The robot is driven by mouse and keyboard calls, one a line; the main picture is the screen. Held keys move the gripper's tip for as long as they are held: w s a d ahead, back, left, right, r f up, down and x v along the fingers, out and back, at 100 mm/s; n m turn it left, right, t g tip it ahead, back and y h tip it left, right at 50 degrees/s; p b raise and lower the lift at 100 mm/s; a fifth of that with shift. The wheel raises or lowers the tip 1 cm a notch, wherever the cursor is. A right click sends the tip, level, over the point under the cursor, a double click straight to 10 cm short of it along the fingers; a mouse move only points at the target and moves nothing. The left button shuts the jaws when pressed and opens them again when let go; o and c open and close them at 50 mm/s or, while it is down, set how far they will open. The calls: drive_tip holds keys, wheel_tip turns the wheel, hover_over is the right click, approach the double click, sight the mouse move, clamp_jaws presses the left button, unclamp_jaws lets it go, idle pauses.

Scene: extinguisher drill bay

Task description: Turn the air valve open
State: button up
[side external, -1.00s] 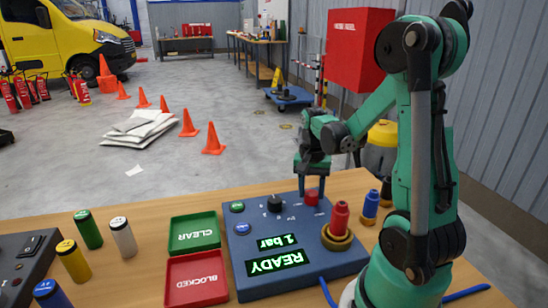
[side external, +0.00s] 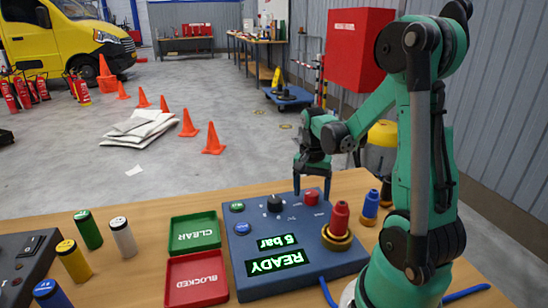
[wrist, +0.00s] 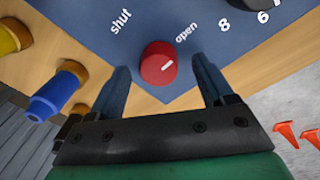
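The air valve is a red round knob (wrist: 158,62) on the blue panel (side external: 250,212), between the printed words "shut" and "open". In the side view the red knob (side external: 311,197) is at the panel's far edge. My gripper (side external: 312,188) is above it, pointing down. In the wrist view my gripper (wrist: 159,66) is open, one finger on each side of the knob with clear gaps. The panel's display (side external: 278,254) is lit green with "READY" and "6 bar", upside down in this view.
On the panel are a black dial (side external: 274,203) and a red plug in a brass ring (side external: 340,218). A blue plug (side external: 371,204) stands right of the panel. Green (side external: 194,232) and red (side external: 196,279) trays lie to the left, with several coloured cylinders beyond.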

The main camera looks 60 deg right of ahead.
sight(311, 192)
drive_tip(key=shift+w+r, duration=0.1)
drive_tip(key=shift+r, duration=2.75)
drive_tip(key=w+a+r+n+t, duration=0.1)
drive_tip(key=a+n+t, duration=0.3)
drive_tip(key=a+n, duration=0.4)
drive_tip(key=w+a+r+n+t, duration=0.2)
drive_tip(key=a+n, duration=0.6)
drive_tip(key=a, duration=0.4)
drive_tip(key=shift+w+t, duration=0.9)
